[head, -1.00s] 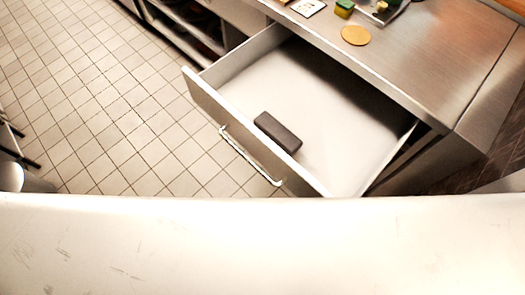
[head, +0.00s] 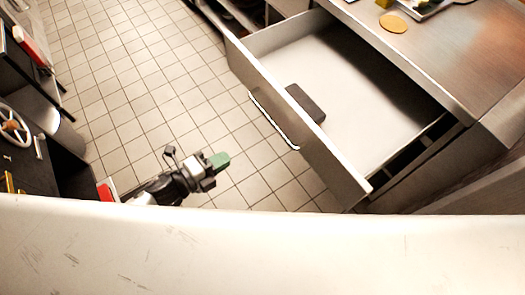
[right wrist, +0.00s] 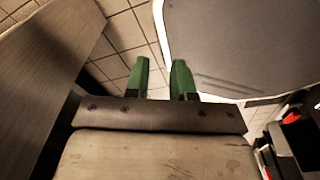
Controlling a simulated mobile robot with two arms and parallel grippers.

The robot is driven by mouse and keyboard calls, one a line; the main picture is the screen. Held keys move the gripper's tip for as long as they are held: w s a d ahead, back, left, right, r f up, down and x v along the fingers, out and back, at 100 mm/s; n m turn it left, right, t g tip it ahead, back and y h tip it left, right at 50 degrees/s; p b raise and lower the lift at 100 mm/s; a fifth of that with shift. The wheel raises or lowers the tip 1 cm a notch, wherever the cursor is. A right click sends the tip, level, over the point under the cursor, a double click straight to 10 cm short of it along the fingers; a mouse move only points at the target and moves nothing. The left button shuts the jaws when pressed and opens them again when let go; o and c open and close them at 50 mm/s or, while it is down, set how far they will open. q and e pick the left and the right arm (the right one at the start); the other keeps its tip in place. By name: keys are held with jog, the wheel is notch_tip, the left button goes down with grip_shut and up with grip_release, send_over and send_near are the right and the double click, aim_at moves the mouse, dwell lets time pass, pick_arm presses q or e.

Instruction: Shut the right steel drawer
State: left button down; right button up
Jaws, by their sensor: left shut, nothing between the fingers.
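The steel drawer (head: 345,176) is pulled well out from under the counter in the head view. Its long bar handle (head: 272,121) is on the front face, towards the left. A dark block (head: 306,103) lies inside, by the front panel. My left gripper (head: 219,161), with green fingertips, is shut and empty. It shows over the floor, left of and lower than the handle in the picture, apart from the drawer. My right gripper (right wrist: 161,78) shows only in the right wrist view, its two green fingers apart with nothing between them. The drawer cannot be made out there.
The steel counter (head: 440,60) above the drawer carries a round yellow disc (head: 394,22) and a tray (head: 425,8). Tiled floor (head: 135,80) lies clear left of the drawer. Dark equipment with a handwheel (head: 15,126) stands at the far left.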

pick_arm(q)
jog(key=w+d+p, duration=0.1)
jog(key=w+d, duration=0.2)
jog(key=d, duration=0.3)
jog(key=w+d+r+m+p, duration=0.1)
jog(key=w+d, duration=0.3)
jog(key=d, duration=0.2)
jog(key=shift+r+m+h, duration=0.2)
jog(key=shift+m+h, duration=0.1)
jog(key=shift+h, duration=0.1)
jog(key=shift+w+d, duration=0.1)
